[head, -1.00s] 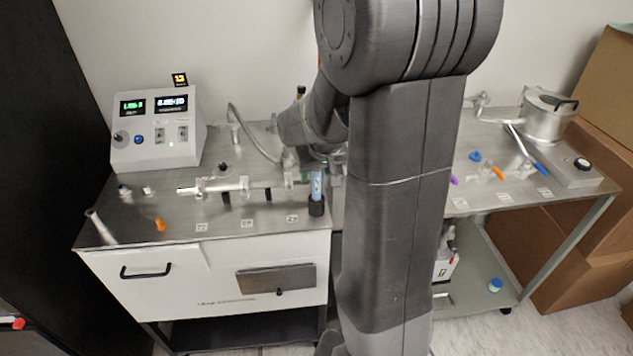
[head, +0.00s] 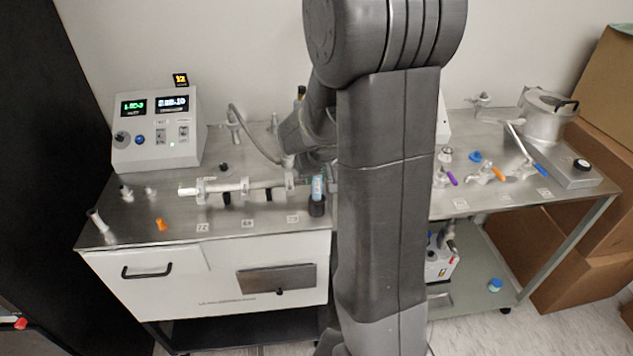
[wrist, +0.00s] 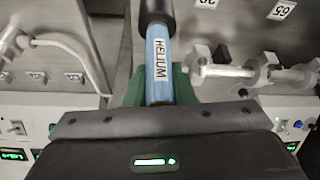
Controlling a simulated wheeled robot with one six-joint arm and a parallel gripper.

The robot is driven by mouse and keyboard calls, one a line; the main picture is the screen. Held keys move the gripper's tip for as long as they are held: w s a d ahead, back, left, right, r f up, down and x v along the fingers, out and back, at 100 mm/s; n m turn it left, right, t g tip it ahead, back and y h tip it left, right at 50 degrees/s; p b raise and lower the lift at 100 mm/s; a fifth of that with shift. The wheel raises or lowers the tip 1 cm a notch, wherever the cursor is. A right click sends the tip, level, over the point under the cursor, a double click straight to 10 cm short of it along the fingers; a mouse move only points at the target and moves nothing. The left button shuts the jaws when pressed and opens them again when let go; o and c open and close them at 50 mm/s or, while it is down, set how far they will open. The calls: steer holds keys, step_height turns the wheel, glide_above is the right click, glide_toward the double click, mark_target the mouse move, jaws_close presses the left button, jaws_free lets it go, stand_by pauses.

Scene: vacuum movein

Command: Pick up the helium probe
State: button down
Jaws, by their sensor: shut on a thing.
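My gripper is mostly hidden there behind my arm.
A metal pipe with fittings (head: 240,186) runs left of the probe. A grey instrument box (head: 157,134) with lit displays stands at the back left. A second bench (head: 470,203) on the right carries valves with coloured handles and a metal vessel (head: 547,113).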

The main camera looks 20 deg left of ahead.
step_height(320, 180, up, 10)
steer(key=shift+r+b, duration=0.1)
steer(key=shift+b, duration=0.4)
stand_by(0.4)
